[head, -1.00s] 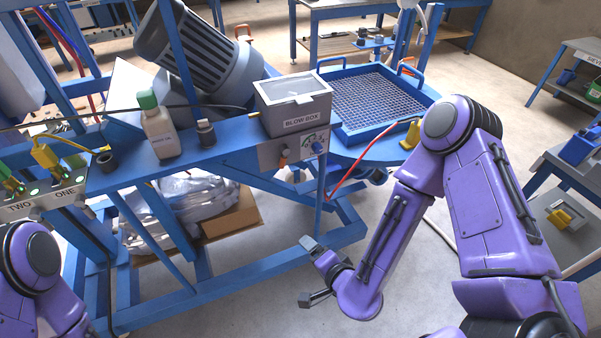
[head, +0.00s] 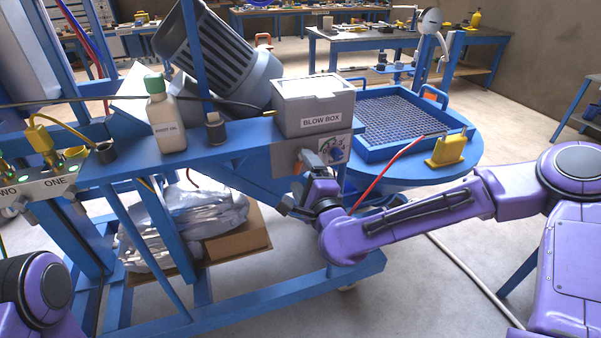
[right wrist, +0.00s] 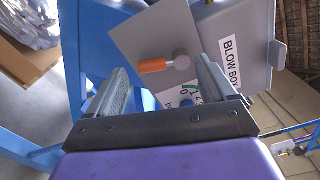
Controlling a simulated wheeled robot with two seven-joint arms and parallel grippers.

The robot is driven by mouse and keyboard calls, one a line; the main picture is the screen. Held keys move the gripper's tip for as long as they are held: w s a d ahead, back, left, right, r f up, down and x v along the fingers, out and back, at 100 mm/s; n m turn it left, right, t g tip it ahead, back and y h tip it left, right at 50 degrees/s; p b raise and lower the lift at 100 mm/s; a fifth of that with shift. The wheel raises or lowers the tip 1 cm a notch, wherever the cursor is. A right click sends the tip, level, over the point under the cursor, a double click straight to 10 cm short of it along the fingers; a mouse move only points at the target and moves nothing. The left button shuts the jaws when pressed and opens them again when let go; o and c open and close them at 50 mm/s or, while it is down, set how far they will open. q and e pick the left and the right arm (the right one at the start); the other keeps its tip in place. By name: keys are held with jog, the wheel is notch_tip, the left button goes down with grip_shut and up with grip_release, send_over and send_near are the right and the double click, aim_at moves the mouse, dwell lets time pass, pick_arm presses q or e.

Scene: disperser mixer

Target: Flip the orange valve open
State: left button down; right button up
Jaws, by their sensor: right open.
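The orange valve handle (right wrist: 153,66) sticks out from a grey round hub on the grey panel under the blow box, and points left in the right wrist view. In the head view the orange valve (head: 297,168) is small, just above my right gripper (head: 299,186). My right gripper is open and in front of the panel. In the right wrist view its two fingers (right wrist: 163,76) stand apart, with the handle seen in the gap between them. I cannot tell whether either finger touches it. My left gripper is out of view; only part of that arm shows at lower left.
A red hose (head: 385,172) runs behind my right arm. A blue tray (head: 372,153) and yellow block (head: 448,150) stand right. A white bottle (head: 165,120) stands left.

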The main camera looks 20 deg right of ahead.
jog(key=shift+w, duration=1.15)
jog(key=c, duration=1.1)
jog(key=shift+o, duration=0.2)
jog(key=n, duration=0.3)
jog(key=shift+d+f, duration=0.15)
jog(key=shift+d, duration=0.2)
jog(key=o, duration=1.1)
jog(key=shift+c, duration=0.2)
